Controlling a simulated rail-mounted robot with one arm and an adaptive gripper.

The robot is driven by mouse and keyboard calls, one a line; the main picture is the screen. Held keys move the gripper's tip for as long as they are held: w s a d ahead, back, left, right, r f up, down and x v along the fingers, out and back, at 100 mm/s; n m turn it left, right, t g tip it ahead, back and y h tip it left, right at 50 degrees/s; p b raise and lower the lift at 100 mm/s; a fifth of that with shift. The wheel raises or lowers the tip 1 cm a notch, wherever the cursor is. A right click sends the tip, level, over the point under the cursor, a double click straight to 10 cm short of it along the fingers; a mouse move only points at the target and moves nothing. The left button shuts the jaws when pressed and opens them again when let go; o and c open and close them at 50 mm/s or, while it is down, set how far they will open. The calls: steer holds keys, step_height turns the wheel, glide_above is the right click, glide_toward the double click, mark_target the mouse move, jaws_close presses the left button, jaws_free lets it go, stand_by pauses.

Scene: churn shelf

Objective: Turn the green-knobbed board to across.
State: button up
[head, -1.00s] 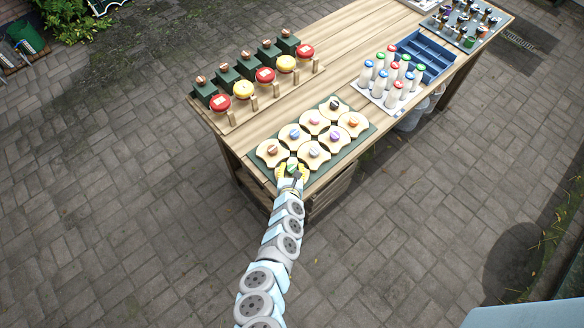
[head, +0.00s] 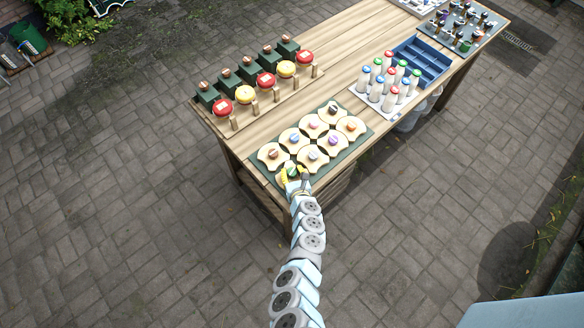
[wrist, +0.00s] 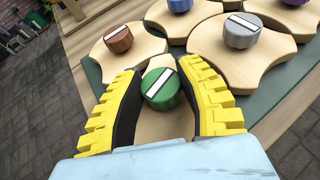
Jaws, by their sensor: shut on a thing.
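The green knob (wrist: 161,88) with a white bar on top shows between my gripper's yellow fingers in the wrist view. It sits on a pale wooden board (wrist: 165,124) at the near corner of the dark green base (head: 345,152). My gripper (wrist: 160,92) is shut on this knob, a finger on each side. In the head view my gripper (head: 293,175) covers most of that board. The white bar slants from upper right to lower left in the wrist view.
Neighbouring boards with a brown knob (wrist: 118,39), a grey knob (wrist: 242,30) and a blue knob (wrist: 180,4) lie close by. Milk bottles (head: 389,90), a blue crate (head: 424,60) and a row of red and yellow discs (head: 265,80) stand farther along the table.

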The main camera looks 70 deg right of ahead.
steer(key=shift+n+t+y+p, duration=0.5)
steer(key=shift+n+t+y, duration=0.4)
steer(key=shift+n, duration=0.2)
steer(key=shift+n+t+y, duration=0.5)
steer(key=shift+n+y, duration=0.2)
steer(key=shift+n, duration=0.1)
steer(key=n+t+y+b, duration=0.2)
steer(key=n+y, duration=0.2)
steer(key=shift+d+f+y, duration=0.1)
steer(key=shift+f+y, duration=0.05)
steer(key=shift+y, duration=0.15)
steer(key=shift+n+y+b, duration=0.3)
steer(key=shift+n+b, duration=0.1)
steer(key=shift+n+y+b, duration=0.3)
steer(key=shift+y, duration=0.1)
steer(key=n+y+b, duration=0.2)
steer(key=shift+t+y, duration=0.3)
steer(key=shift+n+y+b, duration=0.8)
steer(key=shift+b, duration=0.4)
steer(key=shift+n+g+y+b, duration=0.4)
steer(key=shift+n+y+b, duration=0.65)
steer(key=shift+b, duration=0.7)
